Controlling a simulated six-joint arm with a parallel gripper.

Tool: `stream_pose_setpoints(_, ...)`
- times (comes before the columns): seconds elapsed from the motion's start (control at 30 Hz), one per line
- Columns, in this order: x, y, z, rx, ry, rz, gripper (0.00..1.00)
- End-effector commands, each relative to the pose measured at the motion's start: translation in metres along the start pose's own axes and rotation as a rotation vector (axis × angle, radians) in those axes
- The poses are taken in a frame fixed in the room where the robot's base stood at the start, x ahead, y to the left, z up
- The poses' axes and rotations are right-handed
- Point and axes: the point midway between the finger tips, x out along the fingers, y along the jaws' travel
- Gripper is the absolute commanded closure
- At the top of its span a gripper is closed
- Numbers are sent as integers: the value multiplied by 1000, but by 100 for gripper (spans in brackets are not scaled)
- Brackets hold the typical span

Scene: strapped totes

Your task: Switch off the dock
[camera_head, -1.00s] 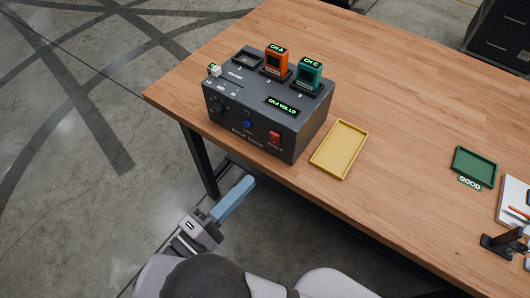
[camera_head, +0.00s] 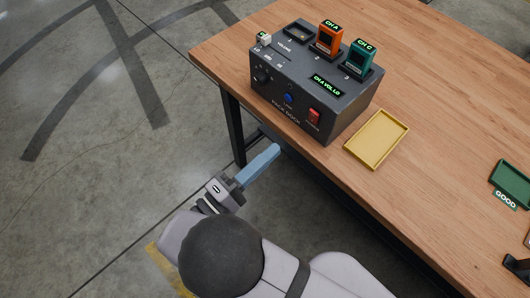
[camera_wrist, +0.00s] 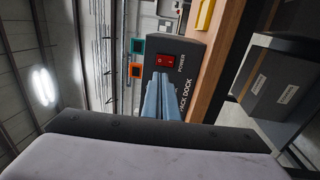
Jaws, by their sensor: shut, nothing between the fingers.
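The dark grey dock (camera_head: 345,125) stands near the left front edge of the wooden table. Its front face carries a red power switch (camera_head: 314,116), a blue button (camera_head: 288,98) and a black knob (camera_head: 262,74). A small display (camera_head: 327,85) reads "CH A VOL LO". An orange unit (camera_head: 329,38) and a teal unit (camera_head: 361,57) stand in slots on top; another slot is empty. My gripper (camera_head: 277,149) is shut and empty, in front of the table edge and apart from the dock. In the wrist view the red switch (camera_wrist: 163,64) shows just beyond my fingertips (camera_wrist: 160,77).
A yellow tray (camera_head: 398,143) lies right of the dock. A green tray (camera_head: 512,181) marked "GOOD" lies farther right. The table's front edge and a dark leg (camera_head: 233,125) are close to my gripper. Bare wood is clear behind the yellow tray.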

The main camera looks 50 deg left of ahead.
Motion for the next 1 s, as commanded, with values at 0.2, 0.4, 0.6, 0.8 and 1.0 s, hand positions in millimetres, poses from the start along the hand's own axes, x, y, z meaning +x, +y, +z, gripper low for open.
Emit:
stream_pose_setpoints(0.2, 42, 3, 1, -3, -6, 0, 100)
stream_pose_setpoints(0.4, 76, 3, 1, -2, -4, -1, 100)
stream_pose_setpoints(0.6, 100, 2, 1, -1, -3, 0, 100)
stream_pose_setpoints(0.8, 110, 0, 0, 0, -1, -1, 100)
stream_pose_setpoints(1.0, 112, 0, 0, 0, 0, -1, 100)
